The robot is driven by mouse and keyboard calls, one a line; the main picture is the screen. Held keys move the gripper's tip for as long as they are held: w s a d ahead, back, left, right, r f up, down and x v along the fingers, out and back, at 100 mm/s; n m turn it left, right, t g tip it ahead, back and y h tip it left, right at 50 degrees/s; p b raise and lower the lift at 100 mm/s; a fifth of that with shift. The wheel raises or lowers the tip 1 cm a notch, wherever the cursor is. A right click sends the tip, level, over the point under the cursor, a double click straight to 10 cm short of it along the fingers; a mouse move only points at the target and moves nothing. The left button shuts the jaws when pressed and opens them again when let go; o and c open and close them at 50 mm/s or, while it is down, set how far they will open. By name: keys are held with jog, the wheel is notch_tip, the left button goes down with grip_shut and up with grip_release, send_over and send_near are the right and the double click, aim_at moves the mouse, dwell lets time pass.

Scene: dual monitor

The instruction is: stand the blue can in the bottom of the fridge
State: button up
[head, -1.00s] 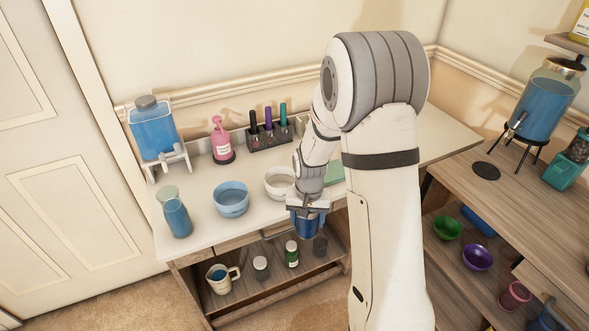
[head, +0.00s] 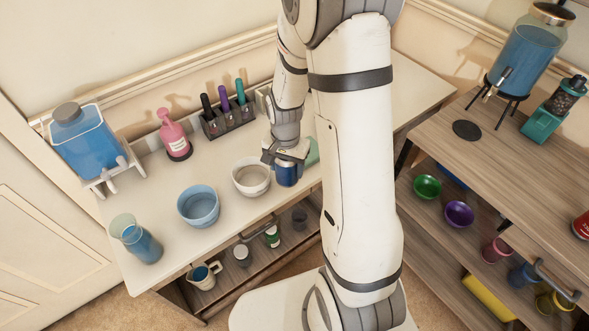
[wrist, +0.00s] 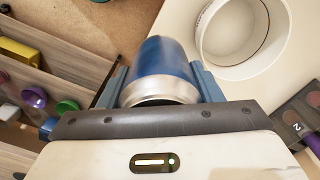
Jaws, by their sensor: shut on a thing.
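The blue can (head: 287,174) is in my gripper (head: 288,160), near the front edge of the white counter, to the right of a white bowl. In the wrist view the can (wrist: 160,68) sits between the two jaws of my gripper (wrist: 160,85), with its silver rim toward the camera. My gripper is shut on it. Whether the can touches the counter I cannot tell. No fridge shows in these frames.
A white bowl (head: 250,177), a blue bowl (head: 198,206) and a blue-filled carafe (head: 141,245) stand on the counter (head: 165,215). A pink bottle (head: 175,136) and a marker rack (head: 229,120) stand behind. A wooden shelf unit (head: 480,150) is at right.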

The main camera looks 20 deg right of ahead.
aim_at(285, 177)
jog(key=shift+a+f, duration=0.15)
jog(key=shift+f, duration=1)
jog(key=shift+a+f, duration=0.1)
jog(key=shift+f, duration=1)
jog(key=shift+f, duration=0.2)
jog(key=o, duration=0.9)
jog(key=shift+o, duration=0.2)
jog(key=shift+r, duration=0.15)
